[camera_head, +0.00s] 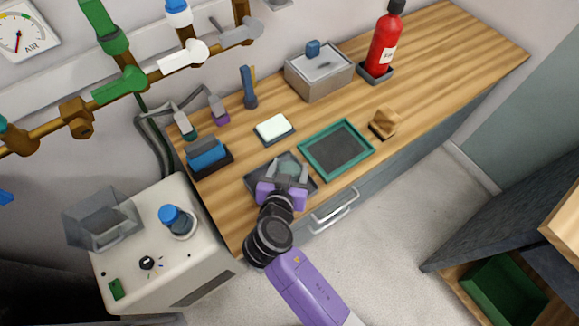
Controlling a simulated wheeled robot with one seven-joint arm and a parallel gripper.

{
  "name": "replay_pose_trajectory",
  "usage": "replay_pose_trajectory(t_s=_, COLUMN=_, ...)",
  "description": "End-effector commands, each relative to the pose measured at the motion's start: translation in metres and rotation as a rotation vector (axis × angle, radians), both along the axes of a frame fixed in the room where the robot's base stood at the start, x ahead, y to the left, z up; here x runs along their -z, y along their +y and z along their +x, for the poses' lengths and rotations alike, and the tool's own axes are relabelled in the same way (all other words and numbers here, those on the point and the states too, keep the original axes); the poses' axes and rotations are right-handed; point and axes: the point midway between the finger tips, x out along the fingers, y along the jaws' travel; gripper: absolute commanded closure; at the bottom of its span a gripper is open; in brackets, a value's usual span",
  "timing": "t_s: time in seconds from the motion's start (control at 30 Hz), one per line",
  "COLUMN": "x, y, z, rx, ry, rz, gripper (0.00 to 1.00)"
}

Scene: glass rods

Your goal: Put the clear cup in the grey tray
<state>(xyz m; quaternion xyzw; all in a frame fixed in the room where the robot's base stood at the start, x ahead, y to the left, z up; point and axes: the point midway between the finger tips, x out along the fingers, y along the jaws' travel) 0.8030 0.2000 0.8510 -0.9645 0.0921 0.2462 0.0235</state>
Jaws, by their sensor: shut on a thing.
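My gripper (287,174) is over the wooden bench top, near its front edge, with its fingers pointing away from me. It is shut on the clear cup (290,168), a small, pale, see-through greenish thing between the grey fingertips. The grey tray (254,183) is a dark, shallow tray directly under and around the gripper in this view. My gripper hides much of its front part. From this one view I cannot tell whether the cup touches the tray's floor or is held just above it.
A green-rimmed tray (370,153) lies just right of the grey tray. A pale block on a dark base (273,127) stands behind. A blue item in a dark holder (207,157) is at left, a tan block (385,122) and red extinguisher (386,45) at right.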

Motion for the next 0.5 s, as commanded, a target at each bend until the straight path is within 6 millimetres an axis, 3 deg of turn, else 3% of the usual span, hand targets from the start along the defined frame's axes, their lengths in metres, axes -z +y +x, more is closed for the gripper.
replay_pose_trajectory(t_s=0.17, x=0.0034, y=0.0000, z=0.0002, rx=0.000, ry=0.000, rz=0.000, gripper=0.88)
replay_pose_trajectory(t_s=0.2, x=0.0018, y=0.0000, z=0.0002, rx=0.000, ry=0.000, rz=0.000, gripper=0.33)
replay_pose_trajectory(t_s=0.27, x=0.0017, y=0.0000, z=0.0001, rx=0.000, ry=0.000, rz=0.000, gripper=0.21)
replay_pose_trajectory(t_s=0.5, x=0.0015, y=0.0000, z=0.0002, rx=0.000, ry=0.000, rz=0.000, gripper=0.19)
